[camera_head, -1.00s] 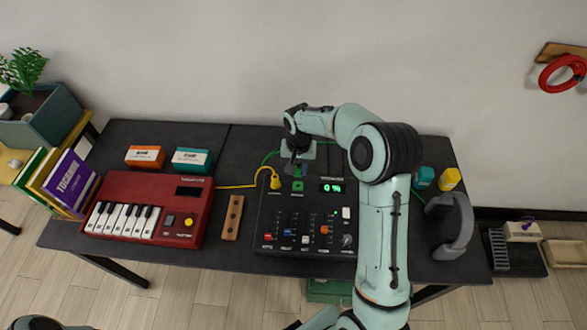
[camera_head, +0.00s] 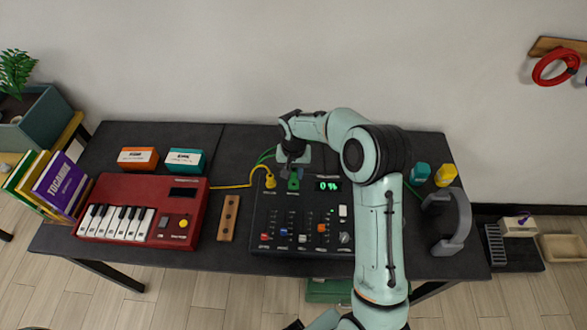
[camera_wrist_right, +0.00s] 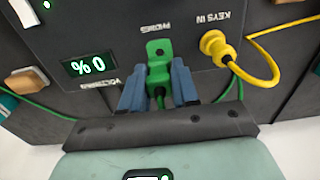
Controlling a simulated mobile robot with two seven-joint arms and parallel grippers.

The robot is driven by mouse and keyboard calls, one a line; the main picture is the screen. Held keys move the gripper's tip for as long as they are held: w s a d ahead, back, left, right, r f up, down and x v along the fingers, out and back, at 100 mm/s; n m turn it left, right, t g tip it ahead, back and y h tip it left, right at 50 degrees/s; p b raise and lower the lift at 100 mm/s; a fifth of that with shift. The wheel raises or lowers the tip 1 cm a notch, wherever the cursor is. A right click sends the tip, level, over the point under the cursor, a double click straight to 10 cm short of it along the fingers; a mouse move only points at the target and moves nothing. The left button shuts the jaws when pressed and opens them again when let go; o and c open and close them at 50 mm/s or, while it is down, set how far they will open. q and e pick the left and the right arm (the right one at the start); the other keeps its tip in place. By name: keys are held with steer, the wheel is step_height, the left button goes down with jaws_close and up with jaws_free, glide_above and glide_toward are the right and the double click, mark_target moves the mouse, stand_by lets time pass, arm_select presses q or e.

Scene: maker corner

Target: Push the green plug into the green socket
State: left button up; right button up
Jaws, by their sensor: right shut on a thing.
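The green plug (camera_wrist_right: 157,78) is held between the blue fingers of my right gripper (camera_wrist_right: 158,88), which is shut on it. The green socket (camera_wrist_right: 160,48) is a green plate on the dark mixer panel, under the label PHONES. In the right wrist view the plug's front end overlaps the socket plate's near part; I cannot tell how deep it sits. In the head view my right gripper (camera_head: 294,172) is just behind the green socket (camera_head: 293,185) at the mixer's back edge, and the plug is mostly hidden there. My left gripper is not in view.
A yellow plug (camera_wrist_right: 214,44) with its cable sits in the KEYS IN socket beside the green one. The mixer (camera_head: 285,215) has knobs and a display reading 0 %. A red keyboard (camera_head: 145,195), a wooden strip (camera_head: 228,217) and headphones (camera_head: 455,222) are also on the table.

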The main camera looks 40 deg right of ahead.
mark_target(294, 176)
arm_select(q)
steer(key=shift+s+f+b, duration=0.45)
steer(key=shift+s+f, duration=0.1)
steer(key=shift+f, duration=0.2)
arm_select(e)
steer(key=shift+f, duration=1.35)
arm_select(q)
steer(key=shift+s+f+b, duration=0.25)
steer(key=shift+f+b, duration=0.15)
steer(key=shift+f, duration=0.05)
arm_select(e)
steer(key=shift+f, duration=0.65)
steer(key=o, duration=1)
steer(key=shift+o, duration=0.2)
steer(key=shift+r, duration=0.15)
step_height(294, 176, up, 13)
steer(key=shift+r+p, duration=0.1)
steer(key=shift+p, duration=0.35)
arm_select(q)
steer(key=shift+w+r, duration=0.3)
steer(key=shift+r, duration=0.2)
